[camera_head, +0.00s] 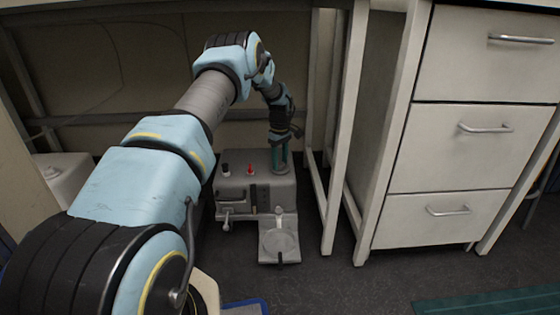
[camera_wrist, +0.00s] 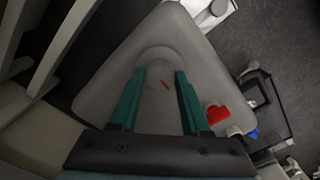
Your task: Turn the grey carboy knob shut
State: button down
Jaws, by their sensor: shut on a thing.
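The grey carboy (camera_head: 262,188) sits on the floor under the bench in the head view. Its top (camera_wrist: 100,98) fills the middle of the wrist view. The round grey knob (camera_wrist: 157,84) stands on that top and carries a short red mark, tilted in the picture. My gripper (camera_wrist: 160,73) has its two teal fingers on either side of the knob, shut on it. In the head view my gripper (camera_head: 280,160) points down at the right rear of the carboy's top, and its fingers hide the knob there.
A red knob (camera_head: 250,171) and a dark one (camera_head: 226,171) stand left of my gripper. A bench leg (camera_head: 330,170) and a white drawer cabinet (camera_head: 450,150) stand to the right. A pale container (camera_head: 65,178) is at far left.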

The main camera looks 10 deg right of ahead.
jog(key=m+p, duration=0.2)
jog(key=m, duration=0.1)
jog(key=shift+r+p, duration=0.15)
jog(key=shift+p, duration=0.2)
jog(key=m+p, duration=0.2)
jog(key=m, duration=0.8)
jog(key=shift+p, duration=0.4)
jog(key=shift+m, duration=2.2)
jog(key=shift+c, duration=1.8)
grip_release()
